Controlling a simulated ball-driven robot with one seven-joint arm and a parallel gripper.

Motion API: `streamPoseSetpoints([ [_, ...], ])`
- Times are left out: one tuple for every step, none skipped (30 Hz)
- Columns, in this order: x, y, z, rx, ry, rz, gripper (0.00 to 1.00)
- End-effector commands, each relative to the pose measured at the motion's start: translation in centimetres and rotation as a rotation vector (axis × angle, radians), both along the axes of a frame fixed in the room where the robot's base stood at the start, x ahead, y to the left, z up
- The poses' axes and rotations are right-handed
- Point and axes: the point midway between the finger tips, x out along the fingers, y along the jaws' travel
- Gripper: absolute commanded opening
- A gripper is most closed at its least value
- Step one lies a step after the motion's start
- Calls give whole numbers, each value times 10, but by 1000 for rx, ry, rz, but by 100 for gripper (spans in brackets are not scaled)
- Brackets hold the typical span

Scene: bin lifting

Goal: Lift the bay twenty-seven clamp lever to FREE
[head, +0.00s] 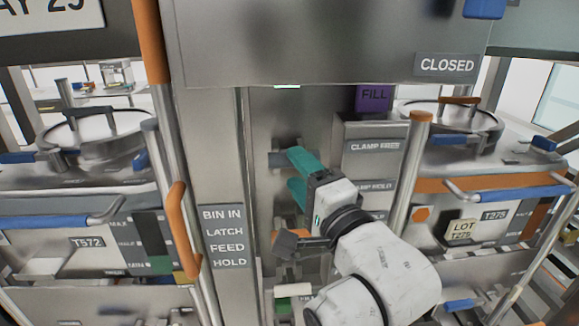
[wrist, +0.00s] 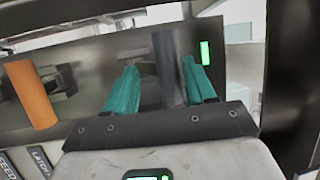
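In the head view a dark grey piece (head: 279,159) shows just left of the upper finger.
An orange handle (head: 180,230) sticks out at left, beside a BIN IN, LATCH, FEED, HOLD plate (head: 226,236). Orange-topped post (head: 418,150) stands at right. A panel marked CLOSED (head: 446,65) hangs above. Neighbouring bins flank the column.

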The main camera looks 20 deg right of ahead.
Motion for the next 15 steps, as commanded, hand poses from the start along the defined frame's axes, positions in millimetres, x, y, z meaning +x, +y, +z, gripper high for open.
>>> streamPoseSetpoints([
  [-11,0,-5,0,-1,2,55],
  [-17,0,-6,0,0,2,55],
  [-24,-1,-7,0,0,3,55],
  [-29,-1,-8,-1,1,3,55],
  [-34,-1,-8,0,0,3,55],
  [-40,-2,-7,-1,1,3,55],
  [-43,-2,-8,-1,2,3,55],
  [-46,-2,-8,-1,2,3,55],
  [-50,-3,-9,-1,2,4,55],
  [-53,-3,-9,-1,2,4,55],
  [-54,-3,-9,0,2,4,55],
  [-57,-3,-9,0,2,4,55],
  [-58,-3,-9,0,1,4,55],
  [-58,-3,-9,0,1,4,55],
  [-59,-3,-9,0,1,5,55],
])
